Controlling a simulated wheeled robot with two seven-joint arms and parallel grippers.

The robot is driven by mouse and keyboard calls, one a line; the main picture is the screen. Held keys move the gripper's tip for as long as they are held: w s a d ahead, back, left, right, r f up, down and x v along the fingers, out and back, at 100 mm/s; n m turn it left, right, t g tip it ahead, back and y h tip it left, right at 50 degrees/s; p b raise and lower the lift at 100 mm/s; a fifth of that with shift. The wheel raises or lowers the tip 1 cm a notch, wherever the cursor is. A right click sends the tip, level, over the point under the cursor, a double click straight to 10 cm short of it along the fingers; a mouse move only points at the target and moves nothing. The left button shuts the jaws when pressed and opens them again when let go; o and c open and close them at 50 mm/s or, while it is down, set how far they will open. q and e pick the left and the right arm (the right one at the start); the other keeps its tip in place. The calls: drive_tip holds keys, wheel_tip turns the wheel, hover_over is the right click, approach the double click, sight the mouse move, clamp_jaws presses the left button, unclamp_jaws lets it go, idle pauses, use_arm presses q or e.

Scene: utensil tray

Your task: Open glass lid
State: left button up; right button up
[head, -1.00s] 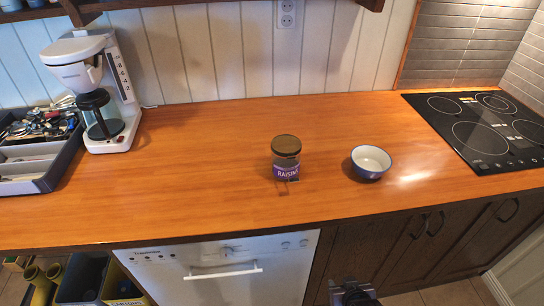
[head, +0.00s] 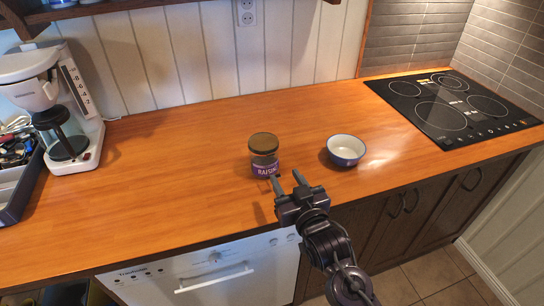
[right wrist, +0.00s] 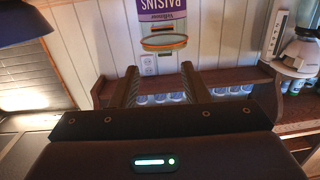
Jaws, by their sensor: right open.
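A glass jar (head: 265,168) with a purple raisins label stands upright on the wooden counter. Its brown round lid (head: 263,142) sits on top. My right gripper (head: 287,181) is open and empty, with its fingers pointing toward the jar from the front, just right of it. The fingers look apart from the jar, though the exact gap is hard to judge. In the right wrist view the jar's label (right wrist: 163,10) appears upside down beyond the two spread fingers (right wrist: 160,86). My left gripper is not in view.
A blue and white bowl (head: 345,150) stands right of the jar. A black cooktop (head: 440,108) is at the right, a white coffee maker (head: 85,135) at the left. A utensil tray (head: 18,195) is at the left edge. The counter left of the jar is clear.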

sight(271, 155)
drive_tip(key=shift+t, duration=0.3)
drive_tip(key=x, duration=0.2)
drive_tip(key=p+x, duration=0.1)
drive_tip(key=x, duration=0.2)
drive_tip(key=r+x, duration=0.1)
drive_tip(key=x, duration=0.2)
drive_tip(key=shift+a+p, duration=0.4)
drive_tip(key=shift+f, duration=0.1)
clamp_jaws()
